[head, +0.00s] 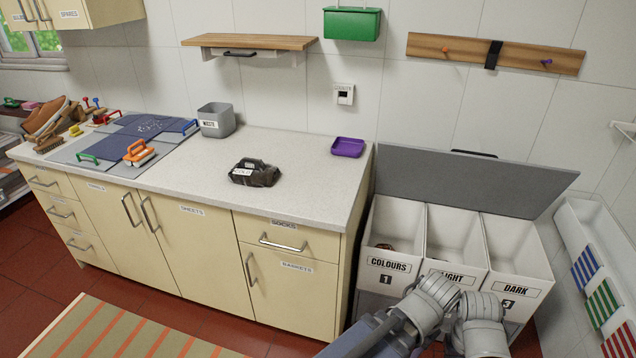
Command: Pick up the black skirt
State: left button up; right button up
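A small dark, nearly black bundle (262,177) with a white label lies on the light speckled worktop (300,210), near its middle. It may be the black skirt, but its folded shape does not make this certain. My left gripper (436,290) and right gripper (480,306) are close together at the lower right, in front of the laundry bins. Both are well away from the bundle. Their fingertips are not clearly visible, so I cannot tell whether they are open. Nothing shows held in either one.
Bins labelled colours (387,266), light (452,276) and dark (514,291) stand right of the counter, under a raised grey lid (455,182). Space around the bundle is clear.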

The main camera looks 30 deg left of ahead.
aim_at(248, 172)
jog(key=u, duration=1.55)
jog(key=i+z, duration=0.15)
jog(key=z, duration=0.15)
jog(key=i+z, duration=0.25)
jog(key=k+l, duration=0.05)
